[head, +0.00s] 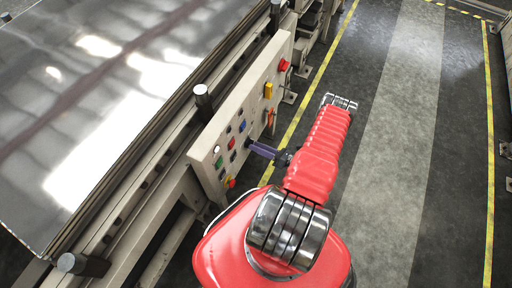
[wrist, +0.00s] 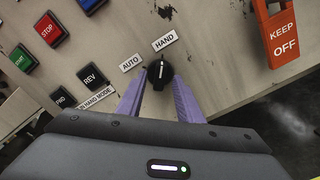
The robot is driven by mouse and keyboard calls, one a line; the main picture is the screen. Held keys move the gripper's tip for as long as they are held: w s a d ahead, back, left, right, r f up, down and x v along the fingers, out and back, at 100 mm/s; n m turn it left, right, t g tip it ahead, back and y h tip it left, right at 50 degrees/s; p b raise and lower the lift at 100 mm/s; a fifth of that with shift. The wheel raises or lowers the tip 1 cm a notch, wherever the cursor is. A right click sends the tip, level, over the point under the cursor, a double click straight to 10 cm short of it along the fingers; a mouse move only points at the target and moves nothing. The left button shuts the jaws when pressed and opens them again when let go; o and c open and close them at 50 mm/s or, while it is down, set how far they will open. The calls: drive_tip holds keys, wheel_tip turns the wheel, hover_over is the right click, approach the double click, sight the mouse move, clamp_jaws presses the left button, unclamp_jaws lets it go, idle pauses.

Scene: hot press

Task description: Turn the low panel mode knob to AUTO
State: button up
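The mode knob (wrist: 160,74) is black with a white pointer line and sits on the beige panel in the wrist view. Its line points up, near the HAND label (wrist: 164,41); the AUTO label (wrist: 131,62) is to its upper left. My gripper (wrist: 160,82) has its two purple fingers on either side of the knob, tips close to its edges. Whether they press on it I cannot tell. In the head view my gripper (head: 252,147) reaches the panel's face from the right; the knob cannot be made out there.
The panel (head: 207,146) carries several coloured buttons. Near the knob are the REV button (wrist: 93,77), the red STOP button (wrist: 49,29) and an orange KEEP OFF tag (wrist: 280,35). The press's metal plate (head: 90,90) lies left; the floor aisle (head: 395,120) at right is clear.

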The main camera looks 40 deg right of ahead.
drive_tip(key=shift+w+a, duration=0.15)
drive_tip(key=shift+w, duration=0.2)
clamp_jaws()
idle(0.5)
